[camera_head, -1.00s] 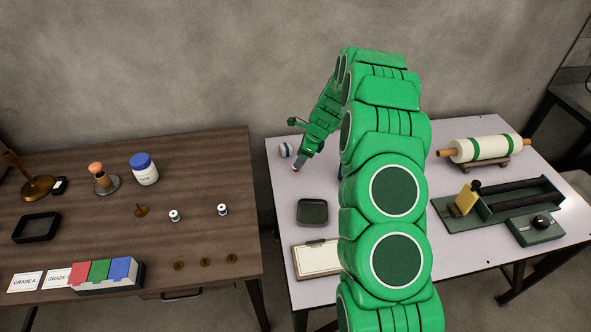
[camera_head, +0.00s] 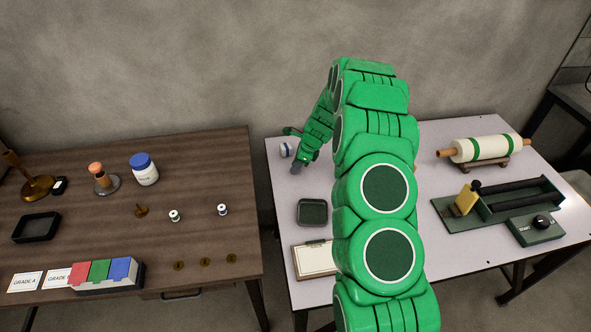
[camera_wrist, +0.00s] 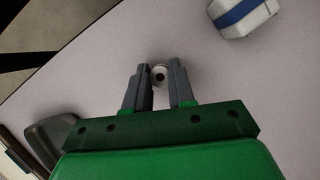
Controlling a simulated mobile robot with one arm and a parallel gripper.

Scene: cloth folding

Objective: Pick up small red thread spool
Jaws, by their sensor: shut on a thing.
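My gripper (camera_head: 297,167) is over the back left part of the pale table, with its tip low near the surface. In the wrist view, my gripper (camera_wrist: 161,80) has its two grey fingers on either side of a small spool (camera_wrist: 159,73) and is shut on it. The spool shows a pale round end with a dark centre hole. Its red thread does not show in this view, and the fingers hide its sides. In the head view the spool is hidden by my gripper.
A white block with a blue band (camera_wrist: 245,14) lies close by on the pale table (camera_head: 285,215). A dark green tray (camera_head: 312,212) is nearer the front. A dark wooden table (camera_head: 110,220) with two white spools stands at left.

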